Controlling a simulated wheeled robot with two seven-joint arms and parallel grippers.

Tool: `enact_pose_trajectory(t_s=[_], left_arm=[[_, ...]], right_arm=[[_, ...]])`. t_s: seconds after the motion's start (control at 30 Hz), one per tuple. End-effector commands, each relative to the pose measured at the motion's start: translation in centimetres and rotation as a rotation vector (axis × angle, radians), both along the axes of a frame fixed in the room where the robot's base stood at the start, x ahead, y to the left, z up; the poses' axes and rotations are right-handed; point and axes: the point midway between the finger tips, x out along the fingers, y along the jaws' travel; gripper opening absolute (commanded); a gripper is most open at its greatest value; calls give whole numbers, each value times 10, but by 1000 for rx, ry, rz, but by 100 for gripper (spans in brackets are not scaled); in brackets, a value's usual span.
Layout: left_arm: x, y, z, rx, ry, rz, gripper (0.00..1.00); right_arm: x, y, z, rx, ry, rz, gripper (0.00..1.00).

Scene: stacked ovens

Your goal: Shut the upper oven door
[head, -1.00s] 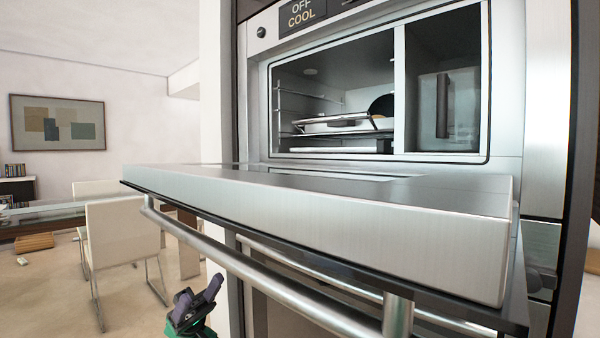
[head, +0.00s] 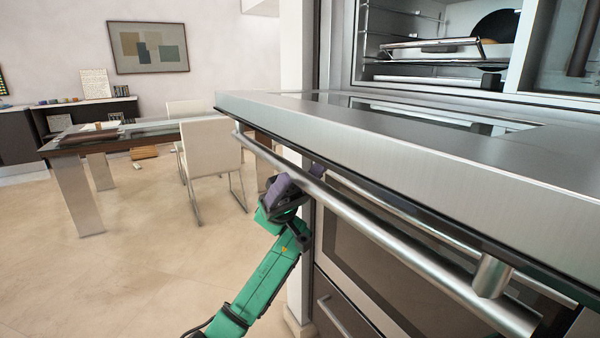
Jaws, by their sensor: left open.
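The upper oven door (head: 430,147) is folded down and stands out level toward me, with its steel edge facing me. Its bar handle (head: 375,228) hangs below that edge. The upper oven's cavity (head: 400,25) is open behind it, with a rack and a pan (head: 430,47) inside. My left gripper (head: 300,178) is open below the door, close to the left part of the handle. One finger shows in front of the bar and part of the gripper is hidden behind it; I cannot tell whether it touches. My right gripper is not in view.
The lower oven (head: 365,260) is shut below the door, with a drawer (head: 340,310) under it. A white chair (head: 212,145) and a glass-topped table (head: 150,133) stand to the left. The floor (head: 140,250) between them and my left arm is clear.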

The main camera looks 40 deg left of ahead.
Motion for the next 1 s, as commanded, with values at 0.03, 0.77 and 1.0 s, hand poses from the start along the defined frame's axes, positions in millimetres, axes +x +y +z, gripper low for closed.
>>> enact_pose_trajectory(t_s=[0.03, 0.77, 1.0], left_arm=[[0, 0, 0, 0, 0, 0, 58], [0, 0, 0, 1, -2, 0, 0], [0, 0, 0, 1, -2, 0, 0]], right_arm=[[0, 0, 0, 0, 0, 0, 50], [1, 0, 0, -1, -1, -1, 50], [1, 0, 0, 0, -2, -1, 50]])
